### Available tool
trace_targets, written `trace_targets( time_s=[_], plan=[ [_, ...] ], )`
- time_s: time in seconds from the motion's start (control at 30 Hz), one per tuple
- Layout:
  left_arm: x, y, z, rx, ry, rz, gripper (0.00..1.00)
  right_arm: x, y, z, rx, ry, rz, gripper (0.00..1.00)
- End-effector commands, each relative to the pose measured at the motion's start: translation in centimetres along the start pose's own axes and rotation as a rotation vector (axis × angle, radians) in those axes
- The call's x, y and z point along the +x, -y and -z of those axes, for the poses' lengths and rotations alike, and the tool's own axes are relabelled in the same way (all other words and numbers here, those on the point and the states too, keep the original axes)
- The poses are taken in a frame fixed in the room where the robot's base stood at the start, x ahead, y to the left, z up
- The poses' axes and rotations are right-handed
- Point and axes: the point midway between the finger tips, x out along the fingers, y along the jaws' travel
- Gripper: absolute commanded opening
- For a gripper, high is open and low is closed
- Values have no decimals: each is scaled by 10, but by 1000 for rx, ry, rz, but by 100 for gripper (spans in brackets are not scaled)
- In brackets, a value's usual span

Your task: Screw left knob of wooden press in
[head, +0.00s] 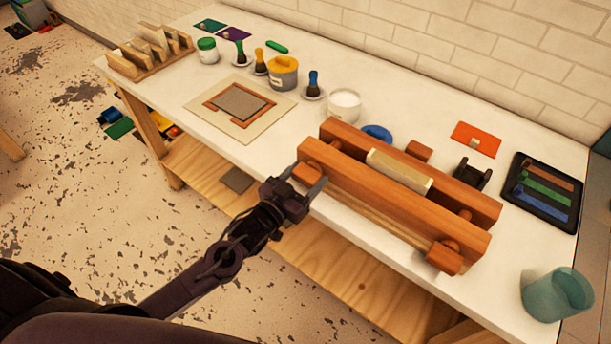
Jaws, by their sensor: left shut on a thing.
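The wooden press (385,199) stands on the white table, two reddish-brown beams with a pale block (400,171) between them. Its left knob (307,173) sticks out of the front beam at the left end. My left gripper (306,183) is shut on this knob, one finger on each side, and partly covers it. The right knob (444,257) sticks out at the front beam's right end and is free. My right gripper is not in the view.
The white table (300,131) carries a white tub (344,104) and blue disc (377,133) behind the press. A black tray (541,192) lies to the right, and a teal cup (557,294) stands near the front right. A framed board (239,107) lies to the left.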

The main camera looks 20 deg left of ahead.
Motion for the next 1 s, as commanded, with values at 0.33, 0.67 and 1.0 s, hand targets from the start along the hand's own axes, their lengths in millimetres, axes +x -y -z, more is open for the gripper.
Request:
trace_targets(
  time_s=[0.33, 0.67, 1.0],
  plan=[
    [0, -1, 0, 93, 1, -2, 37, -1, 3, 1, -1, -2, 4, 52],
    [0, 0, 0, 365, 1, -2, 37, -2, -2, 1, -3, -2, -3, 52],
    [0, 0, -1, 689, 3, -2, 37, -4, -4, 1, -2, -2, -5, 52]
  ],
)
